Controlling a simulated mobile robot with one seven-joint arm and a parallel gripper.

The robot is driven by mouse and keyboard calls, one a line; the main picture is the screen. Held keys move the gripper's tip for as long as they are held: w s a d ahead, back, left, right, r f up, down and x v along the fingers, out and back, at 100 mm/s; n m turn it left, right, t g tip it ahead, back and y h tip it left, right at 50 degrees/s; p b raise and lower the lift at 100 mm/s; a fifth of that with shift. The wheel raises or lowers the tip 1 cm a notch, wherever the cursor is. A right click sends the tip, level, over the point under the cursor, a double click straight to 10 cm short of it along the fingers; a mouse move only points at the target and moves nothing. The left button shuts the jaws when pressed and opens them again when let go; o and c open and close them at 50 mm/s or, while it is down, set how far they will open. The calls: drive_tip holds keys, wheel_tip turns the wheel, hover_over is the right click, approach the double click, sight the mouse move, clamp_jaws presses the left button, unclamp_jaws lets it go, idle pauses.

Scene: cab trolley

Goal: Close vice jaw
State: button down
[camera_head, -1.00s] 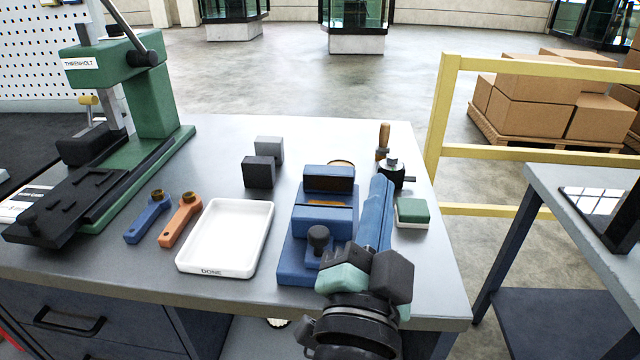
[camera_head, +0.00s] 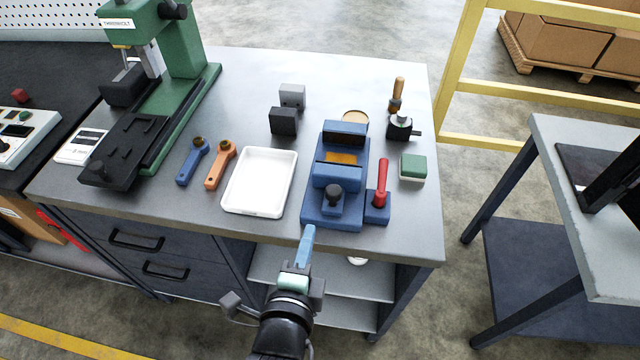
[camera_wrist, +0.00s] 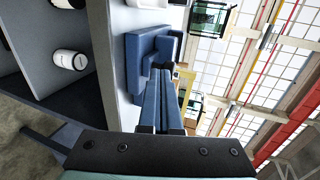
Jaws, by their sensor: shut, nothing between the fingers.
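The blue vice (camera_head: 332,215) stands near the front edge of the workbench. Its rear jaw (camera_head: 345,130) and front jaw (camera_head: 338,178) are apart, with an orange-yellow patch (camera_head: 342,158) showing between them. A dark round knob (camera_head: 333,191) sits at the vice's front. A red upright lever (camera_head: 382,180) stands on a blue block at its right side. My gripper (camera_head: 310,230) is shut and empty, its blue fingers just in front of the bench edge, apart from the vice. In the wrist view the fingers (camera_wrist: 162,75) point towards the blue vice (camera_wrist: 142,50), which they partly hide.
A green-topped block (camera_head: 413,165) and a dark fixture (camera_head: 401,128) stand to the right. A green press (camera_head: 178,95) fills the left. Dark blocks (camera_head: 284,121) stand behind the tray.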

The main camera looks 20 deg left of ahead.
sight(322, 181)
drive_tip(key=x, duration=0.8)
drive_tip(key=r+p+x, duration=0.1)
drive_tip(key=x, duration=0.3)
drive_tip(key=shift+w+a, duration=0.15)
drive_tip(key=shift+w, duration=0.15)
